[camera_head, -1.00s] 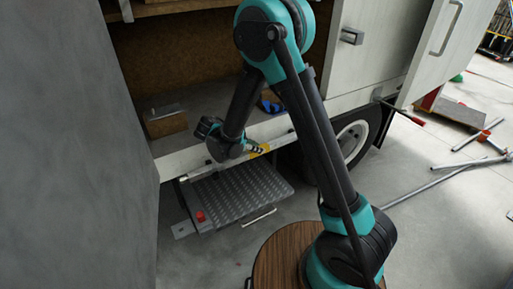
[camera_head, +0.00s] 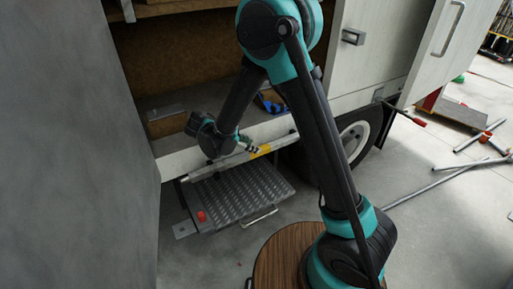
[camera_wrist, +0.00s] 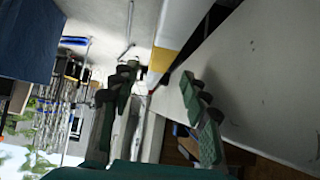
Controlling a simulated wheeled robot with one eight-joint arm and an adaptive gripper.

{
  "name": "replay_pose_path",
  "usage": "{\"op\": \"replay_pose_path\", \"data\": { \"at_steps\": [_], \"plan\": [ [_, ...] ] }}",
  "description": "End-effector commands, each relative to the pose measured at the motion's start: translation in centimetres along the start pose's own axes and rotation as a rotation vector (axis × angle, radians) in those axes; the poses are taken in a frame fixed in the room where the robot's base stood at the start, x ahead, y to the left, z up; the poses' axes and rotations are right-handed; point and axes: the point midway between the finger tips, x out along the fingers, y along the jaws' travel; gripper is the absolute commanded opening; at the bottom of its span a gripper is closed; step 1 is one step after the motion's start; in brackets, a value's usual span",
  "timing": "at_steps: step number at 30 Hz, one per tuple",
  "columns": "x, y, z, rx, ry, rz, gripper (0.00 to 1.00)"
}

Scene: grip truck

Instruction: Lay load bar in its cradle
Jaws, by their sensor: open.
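The load bar (camera_head: 222,165) is a long pale grey bar with a yellow band (camera_head: 262,151). It lies lengthwise along the truck's sill, above the ribbed step, rising to the right in the head view. In the wrist view its grey length and the yellow and white bands (camera_wrist: 164,58) show between and beyond my fingers. My gripper (camera_head: 255,150) is at the bar just left of the yellow band. In the wrist view my gripper (camera_wrist: 158,76) has its fingers spread wide, one on each side of the bar. I cannot clearly make out the cradle or how the bar's ends rest.
The ribbed step (camera_head: 235,192), with a red block (camera_head: 201,216), lies below the bar. The truck's white sill (camera_head: 180,162) and open cargo bay are behind it. A grey wall panel (camera_head: 75,150) stands at left. Loose pipes (camera_head: 450,178) lie on the floor at right.

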Motion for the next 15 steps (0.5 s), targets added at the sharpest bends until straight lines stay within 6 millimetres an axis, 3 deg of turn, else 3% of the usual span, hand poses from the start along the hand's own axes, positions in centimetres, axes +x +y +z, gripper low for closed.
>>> {"op": "replay_pose_path", "data": {
  "at_steps": [6, 15],
  "plan": [
    [-4.6, 0.0, 0.0, -0.002, 0.0, -0.002, 0.46],
    [-7.7, 0.0, 0.0, 0.0, -0.001, 0.0, 0.46]
  ]
}}
